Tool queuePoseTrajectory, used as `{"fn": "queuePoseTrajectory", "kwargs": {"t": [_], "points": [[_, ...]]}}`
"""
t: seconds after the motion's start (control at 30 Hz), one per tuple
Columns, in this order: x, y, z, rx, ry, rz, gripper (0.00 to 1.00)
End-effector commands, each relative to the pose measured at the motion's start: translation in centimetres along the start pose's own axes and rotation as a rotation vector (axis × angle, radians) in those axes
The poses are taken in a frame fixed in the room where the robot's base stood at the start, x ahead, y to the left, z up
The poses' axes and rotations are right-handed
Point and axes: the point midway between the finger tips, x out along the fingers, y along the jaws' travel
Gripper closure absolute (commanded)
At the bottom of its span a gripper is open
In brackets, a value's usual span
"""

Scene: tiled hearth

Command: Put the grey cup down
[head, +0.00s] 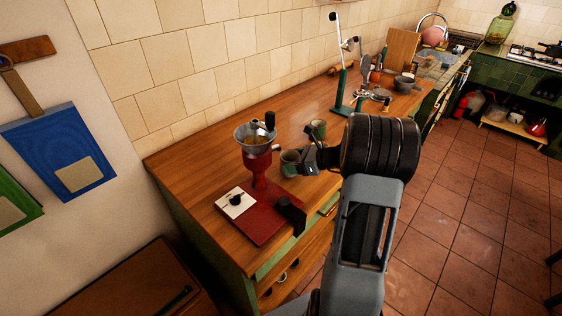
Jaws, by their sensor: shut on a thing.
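A grey-green cup (290,163) is at the left end of my gripper (306,160), over the wooden counter (290,107) just right of the red grinder. My gripper is shut on this cup, at its right side. My arm comes in from the lower right. The cup looks upright. I cannot tell whether its base touches the counter.
A red grinder (259,168) with a metal bowl stands on a red base (262,219) close to the left of the held cup. A green lever press (342,90) stands farther back. Bare counter lies behind the grinder. Pans and a board (401,50) are at the far end.

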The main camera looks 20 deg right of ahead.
Motion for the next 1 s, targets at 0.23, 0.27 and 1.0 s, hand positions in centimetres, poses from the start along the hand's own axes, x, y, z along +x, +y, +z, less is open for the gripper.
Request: {"fn": "queuePoseTrajectory", "kwargs": {"t": [0.23,0.27,1.0], "points": [[1.3,0.1,0.7,-0.002,0.000,0.003,0.61],[1.7,0.1,0.8,-0.002,0.000,0.004,0.61],[4.4,0.0,-0.2,0.000,0.000,0.000,0.29]]}}
